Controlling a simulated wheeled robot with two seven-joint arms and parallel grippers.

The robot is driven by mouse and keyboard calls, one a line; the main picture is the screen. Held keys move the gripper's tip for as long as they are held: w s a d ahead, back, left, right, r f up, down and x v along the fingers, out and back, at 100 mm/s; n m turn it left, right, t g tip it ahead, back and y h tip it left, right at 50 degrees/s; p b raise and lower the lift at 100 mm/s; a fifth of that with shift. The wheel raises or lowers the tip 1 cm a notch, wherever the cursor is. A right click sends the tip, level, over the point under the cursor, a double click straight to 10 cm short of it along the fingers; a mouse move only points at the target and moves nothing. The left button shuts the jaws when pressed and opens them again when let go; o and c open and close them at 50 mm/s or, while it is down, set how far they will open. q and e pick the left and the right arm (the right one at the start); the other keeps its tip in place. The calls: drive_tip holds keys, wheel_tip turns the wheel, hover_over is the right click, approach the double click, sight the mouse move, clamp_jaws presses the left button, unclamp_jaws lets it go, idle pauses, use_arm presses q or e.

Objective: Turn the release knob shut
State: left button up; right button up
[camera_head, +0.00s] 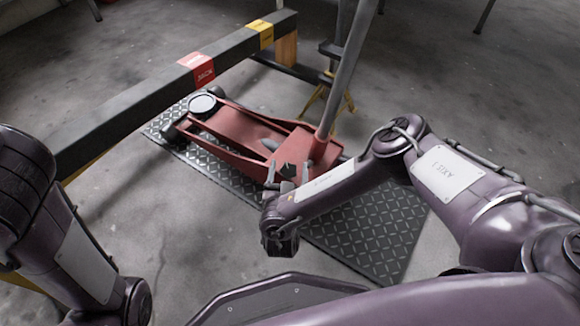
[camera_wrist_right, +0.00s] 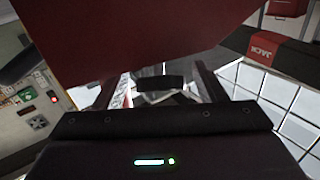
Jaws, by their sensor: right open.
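The red floor jack (camera_head: 250,138) stands on the tread plate, its long handle (camera_head: 345,75) tilted up to the right. A small dark knob-like part (camera_head: 287,170) shows near the handle's foot; I cannot tell for sure that it is the release knob. My right gripper (camera_head: 277,188) is close to this end of the jack, partly hidden by its own wrist. In the right wrist view the gripper (camera_wrist_right: 160,88) is open, with a dark block (camera_wrist_right: 160,82) visible between the fingers; contact is unclear. The red jack body (camera_wrist_right: 130,40) fills the top of that view. My left gripper is out of view.
A dark beam (camera_head: 150,100) with a red JACK label (camera_head: 197,66) runs along the left and behind the jack. A yellow stand (camera_head: 340,95) is behind the handle. The tread plate (camera_head: 375,225) lies on bare concrete, with free floor at the right.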

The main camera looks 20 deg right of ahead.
drive_tip(key=c, duration=0.9)
drive_tip(key=shift+r+p, duration=0.15)
drive_tip(key=shift+p, duration=0.3)
drive_tip(key=shift+c, duration=0.3)
drive_tip(key=shift+r+m+g+h+p, duration=0.1)
drive_tip(key=shift+m+g+h+p, duration=0.4)
drive_tip(key=shift+m+h+p, duration=0.45)
drive_tip(key=shift+m+g+h+p, duration=0.5)
drive_tip(key=shift+m+p, duration=0.1)
drive_tip(key=shift+m, duration=0.55)
drive_tip(key=shift+f, duration=0.25)
drive_tip(key=o, duration=1)
drive_tip(key=shift+c, duration=0.2)
drive_tip(key=shift+s, duration=0.1)
